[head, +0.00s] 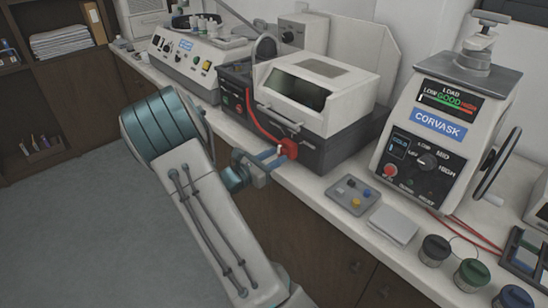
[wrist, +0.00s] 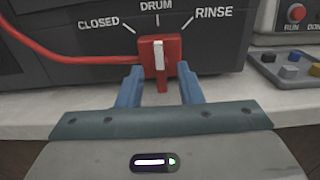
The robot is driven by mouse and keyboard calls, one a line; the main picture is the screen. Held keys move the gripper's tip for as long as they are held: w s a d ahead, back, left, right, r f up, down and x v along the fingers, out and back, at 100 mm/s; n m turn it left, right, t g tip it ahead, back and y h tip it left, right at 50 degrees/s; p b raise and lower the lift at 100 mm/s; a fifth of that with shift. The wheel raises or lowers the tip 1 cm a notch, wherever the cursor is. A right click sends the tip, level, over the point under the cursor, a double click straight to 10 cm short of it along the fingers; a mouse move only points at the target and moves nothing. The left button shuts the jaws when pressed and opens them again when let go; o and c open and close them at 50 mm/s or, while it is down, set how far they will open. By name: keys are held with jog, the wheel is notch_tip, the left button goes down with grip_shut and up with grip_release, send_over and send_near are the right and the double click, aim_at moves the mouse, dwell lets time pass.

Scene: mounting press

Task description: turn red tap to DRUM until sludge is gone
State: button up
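The red tap (wrist: 174,54) is on the front of a dark machine base, with a white marker on its handle pointing straight up at the DRUM label (wrist: 156,5). CLOSED is to the left and RINSE to the right. My gripper (wrist: 161,90) is open, its two blue fingers either side of the tap's lower part, with gaps showing. In the head view, my gripper (head: 272,160) reaches the red tap (head: 290,150) at the machine's front corner. The machine's white hood (head: 345,95) has a dark window (head: 295,90); no sludge can be made out.
A red hose (wrist: 60,55) runs left from the tap. Several lidded jars (head: 472,275) stand at the front right. Another control box (head: 190,60) stands at the left.

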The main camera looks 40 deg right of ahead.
jog(key=s+a, duration=0.1)
jog(key=a, duration=1.2)
jog(key=shift+a+b, duration=0.3)
jog(key=shift+a, duration=0.1)
jog(key=shift+s, duration=0.15)
jog(key=s+a+r+m+g+y+p, duration=0.2)
jog(key=s+r+m+g+y, duration=0.2)
jog(key=s+m+y, duration=0.7)
jog(key=s+a+r+m+t+y+p, duration=0.3)
jog(key=s+a+r+m+t+y, duration=0.2)
jog(key=a, duration=0.6)
notch_tip(320, 180, up, 3)
jog(key=s+m+y, duration=0.1)
jog(key=m+y, duration=0.1)
jog(key=m, duration=0.1)
jog(key=shift+s+a+f, duration=0.15)
jog(key=shift+s+a, duration=0.15)
jog(key=shift+a, duration=0.05)
